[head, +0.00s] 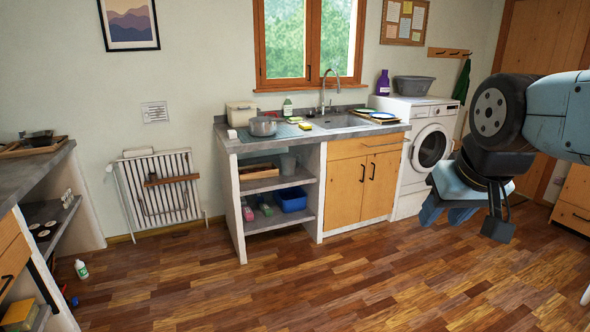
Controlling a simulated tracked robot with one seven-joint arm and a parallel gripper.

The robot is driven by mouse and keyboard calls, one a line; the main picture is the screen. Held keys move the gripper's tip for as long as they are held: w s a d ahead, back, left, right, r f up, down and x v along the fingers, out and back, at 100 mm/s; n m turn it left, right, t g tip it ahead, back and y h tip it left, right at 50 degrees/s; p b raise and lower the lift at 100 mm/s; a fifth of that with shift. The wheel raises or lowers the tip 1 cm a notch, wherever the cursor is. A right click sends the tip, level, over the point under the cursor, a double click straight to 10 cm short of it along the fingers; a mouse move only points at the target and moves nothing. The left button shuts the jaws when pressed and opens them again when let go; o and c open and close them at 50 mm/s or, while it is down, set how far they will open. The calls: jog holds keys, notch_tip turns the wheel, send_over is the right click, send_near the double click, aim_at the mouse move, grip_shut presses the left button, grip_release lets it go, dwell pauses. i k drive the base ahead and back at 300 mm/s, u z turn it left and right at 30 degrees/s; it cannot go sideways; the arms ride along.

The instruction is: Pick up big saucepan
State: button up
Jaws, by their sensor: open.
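A metal saucepan (264,127) stands on the left part of the masonry counter (232,143) by the sink. It looks grey and round, and its handle is hard to make out. My gripper (462,215) hangs at the right of the view, in front of the washing machine side and far from both pans. It is open and empty, with its fingers pointing down.
The wood floor (300,285) is clear before the counter. A washing machine (425,140) stands right of it, a radiator (160,188) left of it. The left counter (22,170) juts along the left edge. A bottle (81,269) stands on the floor there.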

aim_at(259, 127)
jog(key=u, duration=0.05)
jog(key=i, duration=2.25)
jog(key=u, duration=0.45)
jog(key=i, duration=1.15)
jog(key=u, duration=0.3)
